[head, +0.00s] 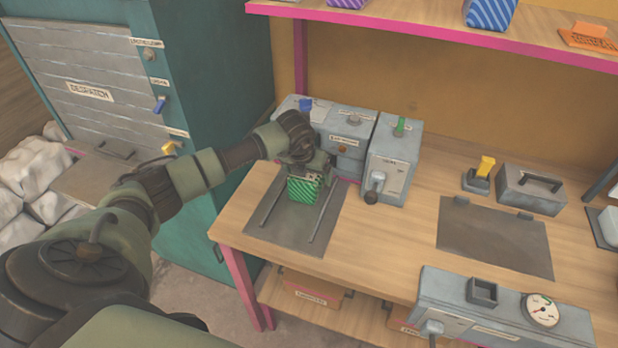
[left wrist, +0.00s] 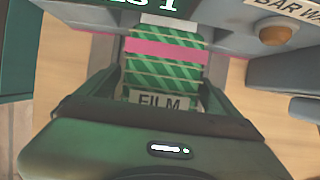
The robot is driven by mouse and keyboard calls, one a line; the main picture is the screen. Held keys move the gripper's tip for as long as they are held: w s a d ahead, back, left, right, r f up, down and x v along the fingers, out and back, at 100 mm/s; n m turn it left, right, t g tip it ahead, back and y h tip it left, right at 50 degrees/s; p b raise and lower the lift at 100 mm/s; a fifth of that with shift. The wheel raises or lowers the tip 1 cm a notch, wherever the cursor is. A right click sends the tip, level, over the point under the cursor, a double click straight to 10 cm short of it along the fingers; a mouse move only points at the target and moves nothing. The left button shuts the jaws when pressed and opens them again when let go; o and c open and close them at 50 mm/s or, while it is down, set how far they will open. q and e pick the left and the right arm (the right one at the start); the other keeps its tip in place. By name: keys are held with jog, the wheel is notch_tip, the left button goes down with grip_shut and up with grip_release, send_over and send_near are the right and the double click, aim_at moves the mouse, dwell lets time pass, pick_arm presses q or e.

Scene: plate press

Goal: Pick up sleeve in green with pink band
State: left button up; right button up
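The green striped sleeve with the pink band (left wrist: 165,60) lies between the fingers of my left gripper (left wrist: 162,88) in the left wrist view. A label reading FILM (left wrist: 160,101) is at its near end. The fingers look close against both its sides, so the gripper appears shut on it. In the head view my left gripper (head: 306,172) points down, with the green sleeve (head: 304,191) showing just below it, over a dark plate with two rails (head: 272,228). The pink band is not clear there. I cannot tell whether the sleeve touches the plate. My right gripper is not in view.
A grey machine (head: 343,147) stands right behind the sleeve, with a lever unit (head: 393,165) to its right. A dark mat (head: 490,238) and a gauge box (head: 505,310) are farther right. A pink-edged shelf (head: 420,30) overhangs. The table between plate and mat is clear.

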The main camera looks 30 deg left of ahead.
pick_arm(q)
jog(key=c, duration=1.4)
